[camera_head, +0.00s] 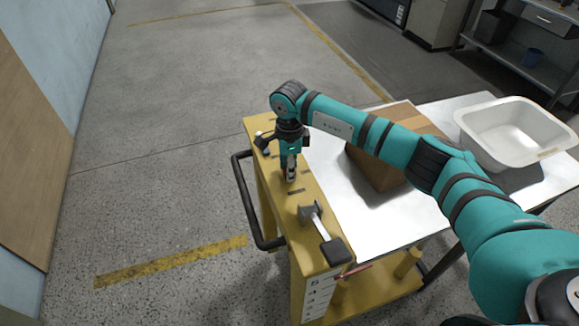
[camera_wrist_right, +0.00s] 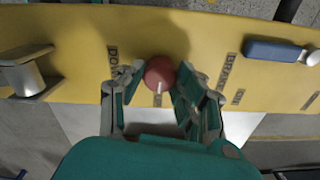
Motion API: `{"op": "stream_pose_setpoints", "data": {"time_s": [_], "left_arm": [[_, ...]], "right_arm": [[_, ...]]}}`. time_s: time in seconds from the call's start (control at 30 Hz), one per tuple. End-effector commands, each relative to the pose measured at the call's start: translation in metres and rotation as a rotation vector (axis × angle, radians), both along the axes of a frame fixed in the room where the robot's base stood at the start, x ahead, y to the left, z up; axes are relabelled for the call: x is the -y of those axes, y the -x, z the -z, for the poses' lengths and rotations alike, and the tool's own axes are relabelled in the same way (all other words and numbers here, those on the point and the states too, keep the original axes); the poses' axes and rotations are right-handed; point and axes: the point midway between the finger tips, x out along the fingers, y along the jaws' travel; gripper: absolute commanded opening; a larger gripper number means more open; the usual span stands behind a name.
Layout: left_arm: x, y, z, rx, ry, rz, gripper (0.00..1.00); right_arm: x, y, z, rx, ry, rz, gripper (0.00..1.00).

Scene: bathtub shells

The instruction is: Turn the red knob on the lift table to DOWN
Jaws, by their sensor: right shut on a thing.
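The red knob (camera_wrist_right: 159,73) sits on the yellow panel of the lift table (camera_wrist_right: 75,35). In the right wrist view it lies between the two fingers of my right gripper (camera_wrist_right: 161,76), which is shut on it. A white mark on the knob points toward the bottom of that view. A label reading DOWN (camera_wrist_right: 112,56) is on the panel left of the knob. In the head view my right gripper (camera_head: 290,173) points straight down onto the yellow panel (camera_head: 275,185) and mostly hides the knob. My left gripper is not in view.
A blue-handled brake lever (camera_wrist_right: 280,51) is beyond the knob. A cardboard box (camera_head: 375,166) and white tub (camera_head: 515,135) stand on the white surface right of the panel. Open floor lies left.

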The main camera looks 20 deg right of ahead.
Motion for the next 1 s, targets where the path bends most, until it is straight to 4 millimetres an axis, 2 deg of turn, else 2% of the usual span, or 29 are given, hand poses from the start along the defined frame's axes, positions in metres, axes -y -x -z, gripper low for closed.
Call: {"op": "stream_pose_setpoints", "data": {"time_s": [0.07, 0.47, 1.0], "left_arm": [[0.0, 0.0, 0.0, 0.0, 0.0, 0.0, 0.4], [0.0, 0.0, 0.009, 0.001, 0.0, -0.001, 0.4], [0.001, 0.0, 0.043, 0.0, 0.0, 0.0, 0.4]], "right_arm": [[0.0, 0.0, 0.0, 0.001, 0.0, 0.0, 0.02], [0.0, -0.001, 0.001, 0.002, -0.001, 0.083, 0.02], [0.0, -0.001, 0.002, 0.003, -0.001, 0.544, 0.02]]}}
